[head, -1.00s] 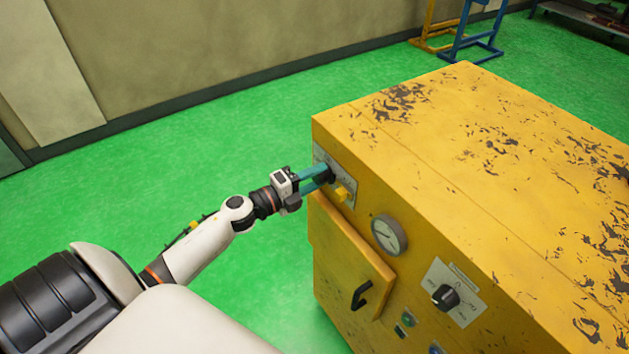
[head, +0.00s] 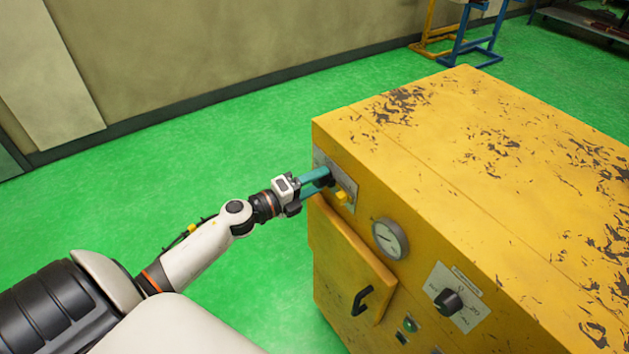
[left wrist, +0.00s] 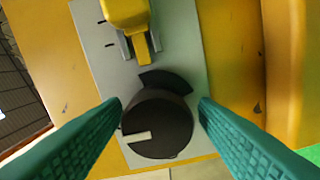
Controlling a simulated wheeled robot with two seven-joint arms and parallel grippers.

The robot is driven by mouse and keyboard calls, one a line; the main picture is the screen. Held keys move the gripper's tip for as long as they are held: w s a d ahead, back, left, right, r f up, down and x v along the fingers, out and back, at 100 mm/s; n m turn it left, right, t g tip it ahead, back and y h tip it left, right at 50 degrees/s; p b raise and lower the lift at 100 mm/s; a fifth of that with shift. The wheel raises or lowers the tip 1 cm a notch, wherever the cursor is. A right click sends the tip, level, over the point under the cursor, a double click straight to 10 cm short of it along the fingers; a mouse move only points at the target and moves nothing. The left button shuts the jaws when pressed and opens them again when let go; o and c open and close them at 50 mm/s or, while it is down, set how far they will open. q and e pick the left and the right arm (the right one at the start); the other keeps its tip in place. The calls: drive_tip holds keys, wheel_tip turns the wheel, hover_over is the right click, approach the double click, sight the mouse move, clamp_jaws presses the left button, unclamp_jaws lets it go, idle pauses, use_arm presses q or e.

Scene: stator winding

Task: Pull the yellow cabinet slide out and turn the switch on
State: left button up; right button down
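A yellow cabinet (head: 440,170) fills the right half of the head view. A grey plate (left wrist: 95,50) on its front carries a small yellow slide (left wrist: 126,18) and a round black switch knob (left wrist: 158,118) with a white mark pointing left in the left wrist view. The slide also shows in the head view (head: 342,197). My left gripper (head: 326,185) is at the plate, its teal fingers (left wrist: 160,103) on either side of the knob, very close to it. A narrow gap seems to show at the right finger. My right gripper is not in view.
A round gauge (head: 389,240), a black dial (head: 448,301), a panel with a black handle (head: 362,300) and small buttons sit on the same cabinet front. Green floor (head: 210,150) lies open to the left. Blue and yellow stands are at the back.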

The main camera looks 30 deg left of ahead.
use_arm(q)
drive_tip(key=shift+o, duration=0.5)
drive_tip(key=b+v, duration=0.3)
drive_tip(key=v, duration=0.9)
